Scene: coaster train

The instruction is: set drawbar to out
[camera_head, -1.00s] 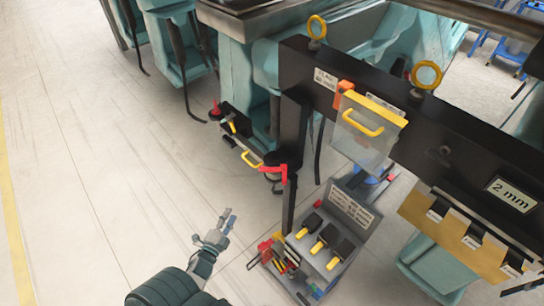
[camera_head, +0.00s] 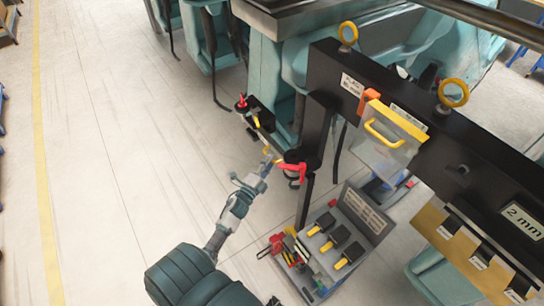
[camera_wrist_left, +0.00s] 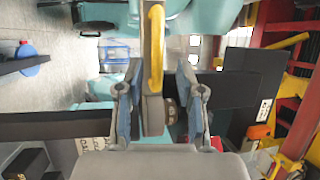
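A yellow handle (camera_head: 268,152) sits at the near end of a dark bar assembly (camera_head: 258,118) on the side of the teal machine; I take it to be the drawbar. My left gripper (camera_head: 260,170) is just short of this handle, beside a red lever. In the left wrist view the yellow handle (camera_wrist_left: 156,50) stands upright in the middle. The two fingers of the left gripper (camera_wrist_left: 160,100) are spread apart on either side of its mount, with gaps showing. Contact is not visible. My right gripper is not recognisable in any view.
The red lever (camera_head: 292,168) is close to the right of my left gripper. A grey tool station (camera_head: 345,225) with yellow-handled black blocks stands at the lower right. A black beam (camera_head: 400,110) with yellow rings runs above.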

